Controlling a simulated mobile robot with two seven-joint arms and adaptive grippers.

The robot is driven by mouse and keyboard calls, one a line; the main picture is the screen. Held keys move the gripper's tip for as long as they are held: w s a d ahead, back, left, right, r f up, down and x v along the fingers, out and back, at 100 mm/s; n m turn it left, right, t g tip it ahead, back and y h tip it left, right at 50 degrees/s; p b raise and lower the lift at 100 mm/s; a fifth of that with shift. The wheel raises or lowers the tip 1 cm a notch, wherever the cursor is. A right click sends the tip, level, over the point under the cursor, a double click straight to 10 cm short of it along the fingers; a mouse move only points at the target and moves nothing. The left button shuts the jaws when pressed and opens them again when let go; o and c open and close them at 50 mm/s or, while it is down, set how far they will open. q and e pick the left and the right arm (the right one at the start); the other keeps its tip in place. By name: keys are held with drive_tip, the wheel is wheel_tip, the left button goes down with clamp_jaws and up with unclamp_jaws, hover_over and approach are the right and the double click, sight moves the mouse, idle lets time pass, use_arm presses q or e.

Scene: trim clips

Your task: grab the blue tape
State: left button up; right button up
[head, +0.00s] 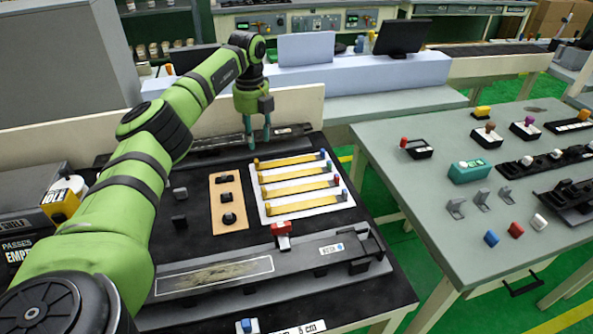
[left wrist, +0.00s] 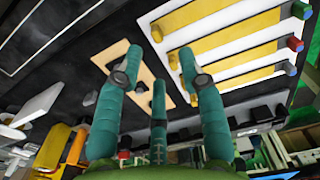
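The white board (head: 270,214) carries several yellow strips with small coloured ends. No roll of blue tape can be made out. My left gripper (head: 258,142) hangs fingers down near the board's far left corner. Its teal fingers (left wrist: 158,55) are spread, with nothing visible between them. My right gripper is not in view.
A tan frame with black knobs (head: 229,220) lies left of the board. A long grey rail with a red clip (head: 282,230) lies in front. On the right table (head: 400,175) are several blocks, including a blue one (head: 491,238). A low wall stands behind.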

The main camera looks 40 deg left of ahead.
use_arm(q)
drive_tip(key=shift+w+a+f, duration=0.1)
drive_tip(key=shift+a+f, duration=0.05)
drive_tip(key=shift+f, duration=0.7)
drive_tip(key=shift+f+p, duration=0.5)
drive_tip(key=shift+f, duration=0.25)
drive_tip(key=f, duration=0.2)
drive_tip(key=f+p, duration=0.1)
drive_tip(key=shift+a+f, duration=0.25)
drive_tip(key=shift+f, duration=0.55)
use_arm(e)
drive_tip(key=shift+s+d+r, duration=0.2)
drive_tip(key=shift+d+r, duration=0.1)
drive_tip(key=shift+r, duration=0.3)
